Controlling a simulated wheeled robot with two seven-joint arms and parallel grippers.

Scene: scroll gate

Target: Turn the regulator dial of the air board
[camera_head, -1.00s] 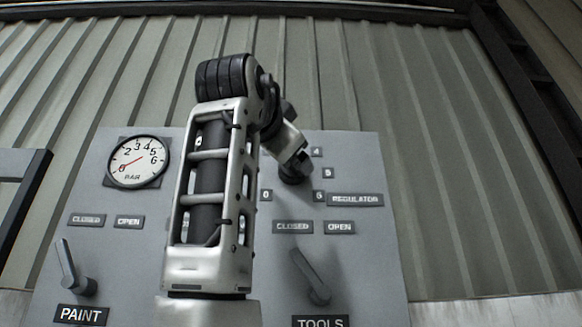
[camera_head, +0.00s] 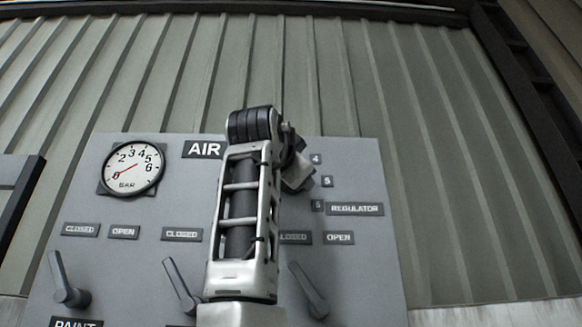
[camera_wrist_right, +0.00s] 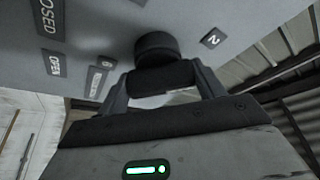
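The regulator dial (camera_wrist_right: 156,48) shows in the right wrist view as a round black knob on the grey air board (camera_head: 370,270). In the head view my arm hides it. My right gripper (camera_wrist_right: 163,78) is right at the dial. Its two fingers lie on either side of a dark bar in front of the knob. I cannot tell whether they press on it or whether the bar is part of the dial. The round pressure gauge (camera_head: 133,165) has its red needle near 0. The REGULATOR label (camera_head: 355,209) is right of my arm. My left gripper is not in view.
Levers stand out from the lower board: one at left (camera_head: 66,282), one in the middle (camera_head: 182,285), and one at right (camera_head: 309,290). A corrugated wall (camera_head: 450,200) is behind. A dark frame (camera_head: 18,205) stands at the left edge.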

